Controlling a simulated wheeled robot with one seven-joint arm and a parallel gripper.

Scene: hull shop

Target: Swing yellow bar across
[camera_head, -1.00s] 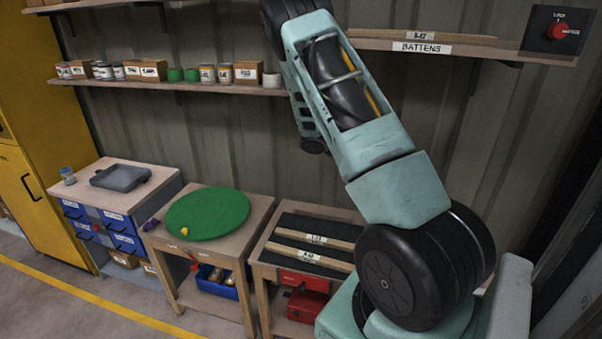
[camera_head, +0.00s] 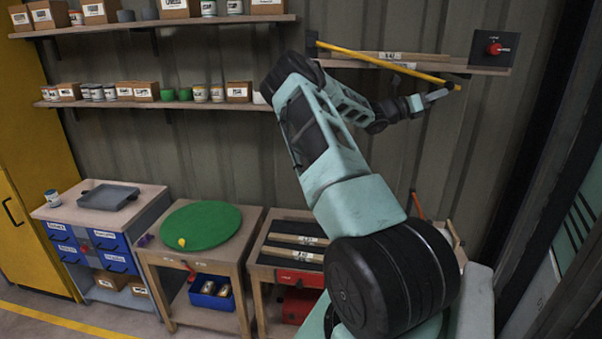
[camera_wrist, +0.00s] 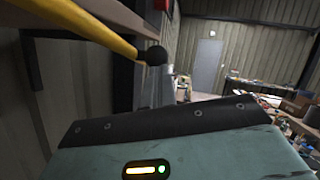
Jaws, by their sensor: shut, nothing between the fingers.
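The yellow bar (camera_head: 385,64) runs across the front of the batten shelf. It slopes down from a dark bracket (camera_head: 312,43) at its left to its free end at the right. In the wrist view the bar (camera_wrist: 85,28) comes from the upper left and ends in a black knob (camera_wrist: 155,56). My gripper (camera_head: 441,95) is shut and empty, just below the bar's right end. In the wrist view my gripper (camera_wrist: 152,88) is close to the knob; I cannot tell whether they touch.
The shelf (camera_head: 480,70) holds battens (camera_head: 385,55) behind the bar. A red knob on a dark panel (camera_head: 494,48) is at the upper right. Below stand a bench with a green disc (camera_head: 205,222) and a blue drawer cabinet (camera_head: 78,240).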

